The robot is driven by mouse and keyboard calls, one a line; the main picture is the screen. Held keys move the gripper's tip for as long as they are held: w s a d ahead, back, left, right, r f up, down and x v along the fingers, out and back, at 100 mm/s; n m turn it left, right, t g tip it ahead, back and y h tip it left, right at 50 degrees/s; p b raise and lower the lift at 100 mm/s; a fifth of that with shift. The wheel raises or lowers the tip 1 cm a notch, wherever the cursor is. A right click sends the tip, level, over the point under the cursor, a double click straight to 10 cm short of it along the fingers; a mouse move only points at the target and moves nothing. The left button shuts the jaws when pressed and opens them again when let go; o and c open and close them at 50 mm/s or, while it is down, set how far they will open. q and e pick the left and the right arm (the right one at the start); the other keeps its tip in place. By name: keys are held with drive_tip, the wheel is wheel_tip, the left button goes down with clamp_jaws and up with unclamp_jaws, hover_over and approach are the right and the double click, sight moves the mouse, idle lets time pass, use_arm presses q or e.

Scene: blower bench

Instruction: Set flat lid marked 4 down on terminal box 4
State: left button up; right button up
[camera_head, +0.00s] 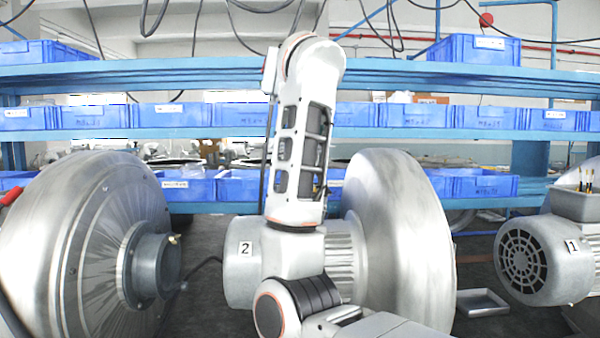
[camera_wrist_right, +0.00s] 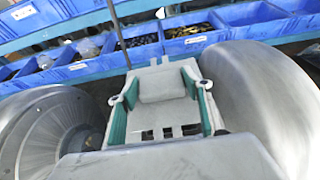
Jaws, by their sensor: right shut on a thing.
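My right gripper (camera_wrist_right: 161,98) shows in the right wrist view, its two green-lined fingers closed on the sides of a light grey piece. This piece (camera_wrist_right: 163,84) looks like the flat lid; no mark 4 can be read on it. My left gripper is in neither view. In the head view, an arm of mine rises in front of the motor marked 2 (camera_head: 238,262) and its hand is not visible. I see no terminal box marked 4 in either view.
A large metal blower housing (camera_head: 90,240) stands at the left; another (camera_head: 405,240) adjoins motor 2. Motor 1 (camera_head: 535,260) is at the right, near a shallow grey tray (camera_head: 482,303). Blue shelves with blue bins (camera_head: 420,115) span the back.

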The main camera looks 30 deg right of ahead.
drive_tip(key=f, duration=0.2)
drive_tip(key=w+f+b, duration=0.1)
drive_tip(key=shift+w+d+f, duration=0.1)
drive_tip(key=shift+d+f, duration=0.05)
drive_tip(key=shift+f, duration=0.2)
drive_tip(key=shift+d+f, duration=0.1)
drive_tip(key=shift+r, duration=0.25)
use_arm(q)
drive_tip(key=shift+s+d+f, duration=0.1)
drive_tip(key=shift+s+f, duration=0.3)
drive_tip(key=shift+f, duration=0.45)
